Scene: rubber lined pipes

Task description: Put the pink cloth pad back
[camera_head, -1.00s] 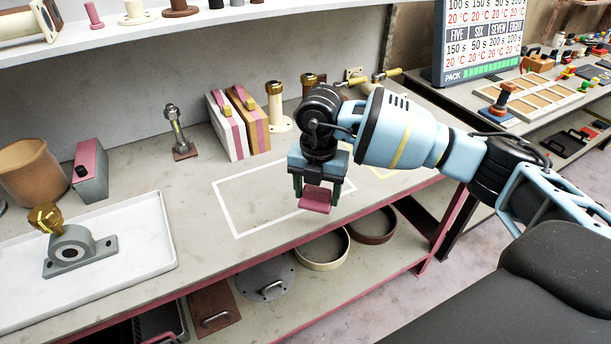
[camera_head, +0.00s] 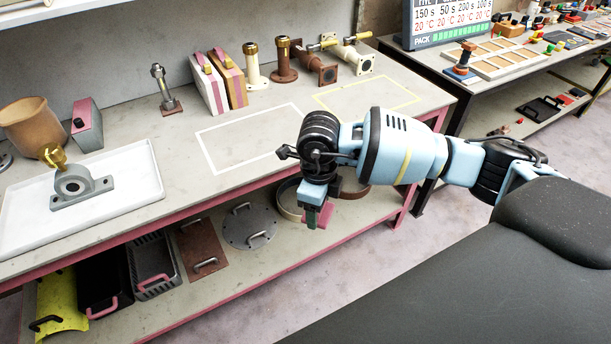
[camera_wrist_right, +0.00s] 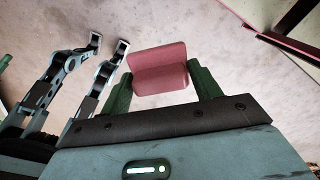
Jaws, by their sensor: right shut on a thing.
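The pink cloth pad (camera_wrist_right: 158,68) is clamped between the two green fingers of my right gripper (camera_wrist_right: 157,84) in the right wrist view. In the head view the pad (camera_head: 326,212) shows small and partly hidden at the fingertips of my right gripper (camera_head: 318,217). The gripper points down in front of the bench's front edge, at about the height of the lower shelf. My left gripper is not seen in the head view.
The bench top (camera_head: 215,190) has a white outlined rectangle and a yellow one, both empty. A white tray (camera_head: 135,200) holds a grey bearing block (camera_head: 80,187). The lower shelf (camera_head: 215,285) holds lidded plates, rings, crates and a yellow sheet (camera_head: 62,305). Flanged pipes (camera_head: 315,65) stand at the back.

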